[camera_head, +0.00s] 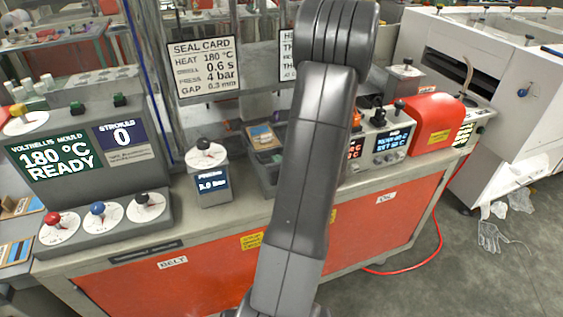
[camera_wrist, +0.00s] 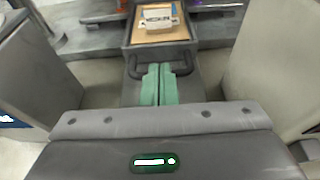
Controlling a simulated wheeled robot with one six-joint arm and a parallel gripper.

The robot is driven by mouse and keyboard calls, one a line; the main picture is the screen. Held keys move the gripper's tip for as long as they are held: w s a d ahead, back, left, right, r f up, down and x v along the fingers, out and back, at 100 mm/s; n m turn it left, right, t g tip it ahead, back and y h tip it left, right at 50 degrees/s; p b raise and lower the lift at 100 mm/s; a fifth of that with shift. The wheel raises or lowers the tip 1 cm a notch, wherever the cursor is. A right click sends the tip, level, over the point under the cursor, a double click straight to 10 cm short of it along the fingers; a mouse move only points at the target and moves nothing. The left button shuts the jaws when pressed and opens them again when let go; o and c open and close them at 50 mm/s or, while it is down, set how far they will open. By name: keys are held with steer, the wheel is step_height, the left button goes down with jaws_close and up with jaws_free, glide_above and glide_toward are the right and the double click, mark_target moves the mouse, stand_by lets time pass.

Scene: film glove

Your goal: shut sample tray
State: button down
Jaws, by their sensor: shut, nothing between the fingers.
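The sample tray is a dark grey open tray (camera_wrist: 127,37) ahead of my gripper in the wrist view. A tan sheet with a white and blue labelled piece (camera_wrist: 158,17) lies in it. A dark handle (camera_wrist: 187,66) sticks out from its near side. My gripper (camera_wrist: 160,68) has green fingertips, shut together and empty, at the middle of the handle. I cannot tell whether they touch it. In the head view the tray (camera_head: 258,152) stands out at the bench front, left of my arm. My arm hides the gripper and part of the tray there.
A grey pressure box (camera_head: 208,180) stands left of the tray. The control panel with knobs (camera_head: 97,215) is further left. A display unit (camera_head: 388,147) and a red-covered machine (camera_head: 435,124) stand to the right. A red hose (camera_head: 405,268) lies on the floor.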

mark_target(269, 148)
steer(key=shift+p+x, duration=0.5)
steer(key=shift+x, duration=2)
steer(key=shift+b+x, duration=0.85)
steer(key=shift+x, duration=0.1)
steer(key=shift+r, duration=0.4)
steer(key=shift+r, duration=0.1)
